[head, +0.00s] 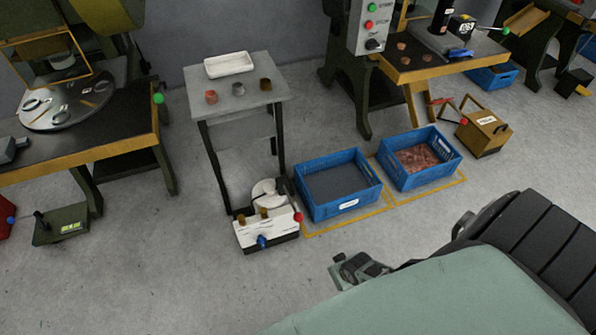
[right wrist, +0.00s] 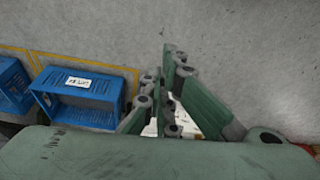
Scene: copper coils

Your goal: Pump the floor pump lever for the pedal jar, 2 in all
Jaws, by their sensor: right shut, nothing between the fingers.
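A low white-topped unit (head: 270,233) with a dark base stands on the floor near the centre in the head view. It carries brown pieces, a blue handle (head: 262,241) and a red ball knob (head: 298,216). I cannot tell for certain which part is the pump lever or the pedal jar. My right gripper (head: 347,264) is low at the lower middle, right of this unit and apart from it in the picture. In the right wrist view the right gripper (right wrist: 172,112) is shut and empty; its fingers partly hide white surfaces behind them. My left gripper is out of view.
Two blue crates (head: 340,207) (head: 418,182) stand in yellow floor markings right of the unit. A grey stand (head: 259,98) rises behind it. A green box (head: 60,224) and a yellow box (head: 484,133) lie farther out. Floor at the lower left is clear.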

